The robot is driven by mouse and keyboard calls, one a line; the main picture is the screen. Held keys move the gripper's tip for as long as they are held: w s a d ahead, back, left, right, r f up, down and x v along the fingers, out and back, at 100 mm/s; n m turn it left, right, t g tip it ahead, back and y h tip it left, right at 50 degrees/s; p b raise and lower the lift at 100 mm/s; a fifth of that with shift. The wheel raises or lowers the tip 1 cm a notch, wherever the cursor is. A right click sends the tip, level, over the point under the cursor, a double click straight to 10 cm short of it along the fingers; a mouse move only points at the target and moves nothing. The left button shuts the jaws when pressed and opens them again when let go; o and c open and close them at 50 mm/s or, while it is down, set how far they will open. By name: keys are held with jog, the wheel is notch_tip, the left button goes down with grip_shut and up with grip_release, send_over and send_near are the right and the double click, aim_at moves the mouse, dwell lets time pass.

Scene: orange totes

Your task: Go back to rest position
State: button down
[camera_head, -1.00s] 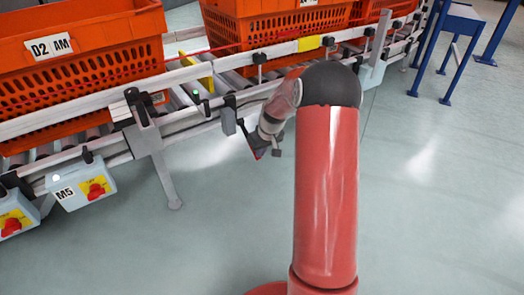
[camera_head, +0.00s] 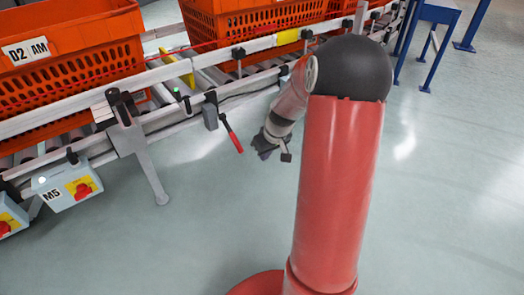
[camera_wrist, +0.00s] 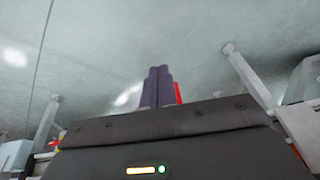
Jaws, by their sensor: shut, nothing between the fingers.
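My gripper (camera_head: 264,153) hangs below and in front of the conveyor rail in the head view, pointing downward. In the wrist view its two dark fingers (camera_wrist: 157,72) are together, with nothing seen between them. A red lever (camera_head: 232,135) hangs from a grey box (camera_head: 211,114) on the conveyor, just left of my gripper and apart from it in the head view. A red strip (camera_wrist: 178,92) shows just behind the fingers in the wrist view. My upper arm stands upright, and its dark elbow hides part of the rail.
The roller conveyor (camera_head: 120,95) carries orange totes (camera_head: 75,65) along the back. A control box marked M5 (camera_head: 67,186) and a support leg (camera_head: 152,175) stand at left. A blue frame (camera_head: 430,45) stands at the far right. The floor (camera_head: 455,190) at right is clear.

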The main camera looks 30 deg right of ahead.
dwell(0.4)
jog(key=s+a+r+h+p, duration=0.1)
jog(key=s+a+r+p, duration=0.15)
jog(key=r, duration=0.35)
jog(key=s+a+r+p, duration=0.1)
jog(key=a+r, duration=0.3)
jog(key=r, duration=0.2)
jog(key=s+a+r+p, duration=0.2)
jog(key=s+a+r, duration=0.1)
jog(key=s+r, duration=0.2)
jog(key=s+a+r+t+p, duration=0.1)
jog(key=s+a+r+p, duration=0.1)
jog(key=s+a+r, duration=0.2)
jog(key=s+a+r+m+t+p, duration=0.1)
jog(key=s+a+r+p, duration=0.1)
jog(key=s+r, duration=0.6)
jog(key=s+a, duration=0.1)
jog(key=s, duration=0.2)
jog(key=shift+a, duration=0.25)
jog(key=c, duration=2.1)
grip_release()
jog(key=shift+c, duration=0.2)
